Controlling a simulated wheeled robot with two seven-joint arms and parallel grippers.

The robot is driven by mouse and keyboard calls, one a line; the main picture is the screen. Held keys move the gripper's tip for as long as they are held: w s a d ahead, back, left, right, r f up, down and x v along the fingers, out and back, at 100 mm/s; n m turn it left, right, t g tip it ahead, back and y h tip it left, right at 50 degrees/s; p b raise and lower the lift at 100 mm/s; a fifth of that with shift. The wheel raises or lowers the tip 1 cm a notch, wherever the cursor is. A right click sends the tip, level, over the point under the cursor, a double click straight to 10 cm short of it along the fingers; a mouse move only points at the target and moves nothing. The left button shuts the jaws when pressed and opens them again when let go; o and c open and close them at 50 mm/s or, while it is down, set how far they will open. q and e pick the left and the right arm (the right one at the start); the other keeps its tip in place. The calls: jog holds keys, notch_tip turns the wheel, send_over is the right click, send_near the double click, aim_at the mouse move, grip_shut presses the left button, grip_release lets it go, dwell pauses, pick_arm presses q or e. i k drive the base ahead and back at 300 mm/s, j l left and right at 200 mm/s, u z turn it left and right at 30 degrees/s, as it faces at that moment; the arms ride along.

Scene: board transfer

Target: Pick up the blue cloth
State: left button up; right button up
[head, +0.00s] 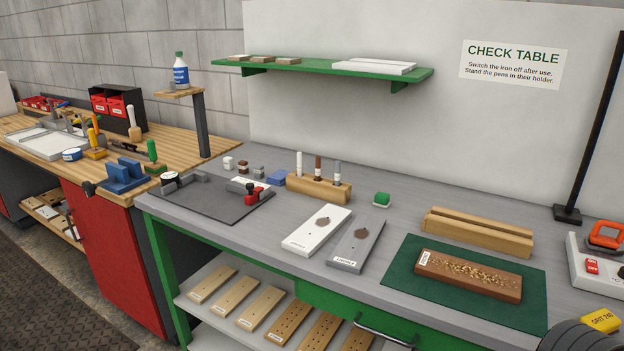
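The blue cloth (276,178) looks like a small folded pad. It lies flat on the grey check table (400,217), towards the back, just left of a wooden pen holder (318,188) with several upright pens. A small grey block (258,171) is close to its left.
A dark mat (222,209) with a red-and-black clamp (253,192) lies front left of the cloth. A white board (317,230) and a grey board (357,243) lie in front of the holder. A green shelf (325,67) hangs above.

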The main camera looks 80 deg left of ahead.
aim_at(278, 178)
jog(key=i+j, duration=0.4)
jog(key=j+u, duration=0.1)
jog(key=u, duration=3.15)
